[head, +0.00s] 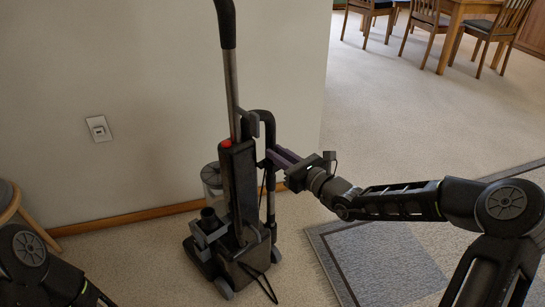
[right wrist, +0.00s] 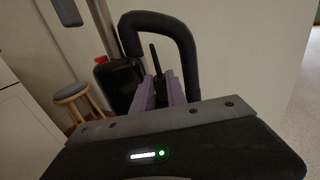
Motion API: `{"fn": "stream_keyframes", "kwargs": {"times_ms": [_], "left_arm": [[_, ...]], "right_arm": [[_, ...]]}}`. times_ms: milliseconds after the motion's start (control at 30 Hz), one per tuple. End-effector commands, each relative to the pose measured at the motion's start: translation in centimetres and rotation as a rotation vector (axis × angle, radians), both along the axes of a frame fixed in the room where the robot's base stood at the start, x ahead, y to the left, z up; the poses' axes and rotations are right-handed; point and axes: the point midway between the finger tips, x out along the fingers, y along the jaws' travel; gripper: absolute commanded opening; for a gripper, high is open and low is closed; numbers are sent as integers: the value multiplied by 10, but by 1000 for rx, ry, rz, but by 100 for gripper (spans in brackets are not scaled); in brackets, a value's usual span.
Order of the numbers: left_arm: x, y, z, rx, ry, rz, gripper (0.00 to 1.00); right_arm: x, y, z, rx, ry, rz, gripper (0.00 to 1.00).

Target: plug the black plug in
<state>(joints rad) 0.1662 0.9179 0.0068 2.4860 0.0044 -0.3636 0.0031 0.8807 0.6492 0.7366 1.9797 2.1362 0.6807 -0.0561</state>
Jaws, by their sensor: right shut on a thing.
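A black upright vacuum cleaner (head: 240,185) stands on the carpet by the wall. A white wall socket (head: 98,128) is on the wall at the left, well away from my right gripper. My right gripper (head: 275,157) is at the right side of the vacuum, near its black hose loop (head: 269,125). In the right wrist view its purple fingers (right wrist: 157,92) are shut on a slim dark piece, the black plug (right wrist: 156,60), which sticks up between them. Most of the plug is hidden by the fingers. My left gripper is out of view; only part of my left arm shows at bottom left.
A thin black cord (head: 262,282) hangs to the floor by the vacuum's base. A grey rug (head: 385,262) lies at the right; a table and chairs (head: 430,20) stand far back.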

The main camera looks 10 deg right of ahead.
Motion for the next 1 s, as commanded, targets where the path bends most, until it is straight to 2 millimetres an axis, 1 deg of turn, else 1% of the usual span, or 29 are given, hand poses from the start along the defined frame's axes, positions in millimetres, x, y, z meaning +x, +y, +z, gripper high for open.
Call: {"fn": "stream_keyframes", "kwargs": {"times_ms": [167,267,367,600,700,833,1000], "left_arm": [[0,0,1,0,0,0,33],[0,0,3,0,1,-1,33],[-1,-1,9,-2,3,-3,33],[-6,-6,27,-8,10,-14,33],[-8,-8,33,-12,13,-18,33],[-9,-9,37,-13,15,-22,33],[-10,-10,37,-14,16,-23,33]], "right_arm": [[0,0,1,0,0,0,0],[0,0,7,-1,-2,0,0],[0,0,20,-2,-2,1,0],[0,0,67,-3,-4,0,0],[0,0,84,-3,-3,1,0],[0,0,97,-1,-2,0,0],[0,0,101,1,0,0,0]]}}
